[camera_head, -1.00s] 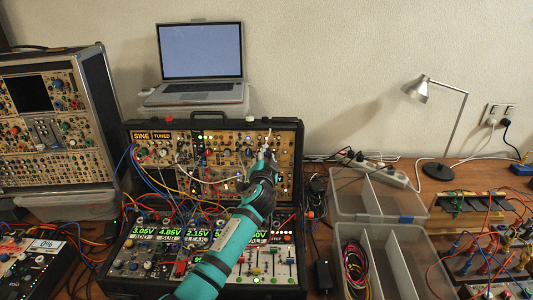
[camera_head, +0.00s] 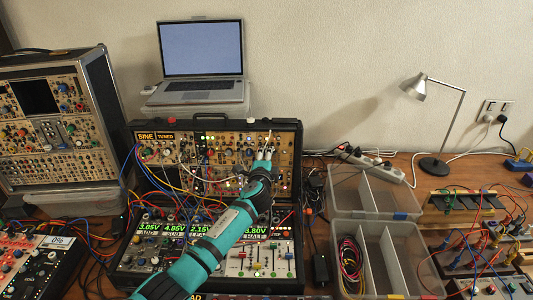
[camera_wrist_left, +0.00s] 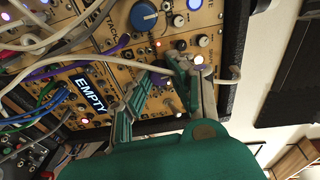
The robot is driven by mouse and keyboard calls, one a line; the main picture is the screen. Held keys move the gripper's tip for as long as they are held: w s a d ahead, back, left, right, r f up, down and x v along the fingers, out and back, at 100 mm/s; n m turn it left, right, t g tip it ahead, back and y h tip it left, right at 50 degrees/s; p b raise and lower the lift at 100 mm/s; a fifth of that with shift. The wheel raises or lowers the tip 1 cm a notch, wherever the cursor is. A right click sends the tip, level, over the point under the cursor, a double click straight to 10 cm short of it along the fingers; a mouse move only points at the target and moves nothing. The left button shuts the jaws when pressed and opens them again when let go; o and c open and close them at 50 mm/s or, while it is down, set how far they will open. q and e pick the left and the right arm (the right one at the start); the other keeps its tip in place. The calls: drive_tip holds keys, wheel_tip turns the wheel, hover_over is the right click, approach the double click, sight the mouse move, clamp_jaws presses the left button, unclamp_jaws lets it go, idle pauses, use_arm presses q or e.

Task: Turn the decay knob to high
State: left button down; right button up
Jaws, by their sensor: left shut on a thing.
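The synth case (camera_head: 296,150) stands open in the middle of the table, its upright gold panel full of knobs, jacks and lit buttons. My left gripper (camera_head: 262,156) is at the right part of this panel. In the left wrist view, the left gripper (camera_wrist_left: 160,77) has its fingertips at the panel, closed on a small knob that they mostly hide. I cannot read a decay label. A large blue knob (camera_wrist_left: 144,15) sits just above the fingers, near partly readable lettering like "ATTACK". An "EMPTY" display (camera_wrist_left: 90,95) is left of them. My right gripper is not in view.
Patch cables (camera_head: 178,184) hang across the left and middle of the case. A laptop (camera_head: 201,60) stands behind it. Clear bins (camera_head: 375,213) and a lamp (camera_head: 433,168) are to the right. Another synth case (camera_head: 58,120) stands at the left.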

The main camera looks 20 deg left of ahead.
use_arm(q)
drive_tip(key=shift+f+m, duration=0.1)
drive_tip(key=shift+m, duration=0.3)
drive_tip(key=c, duration=1.2)
unclamp_jaws()
drive_tip(key=v, duration=1.2)
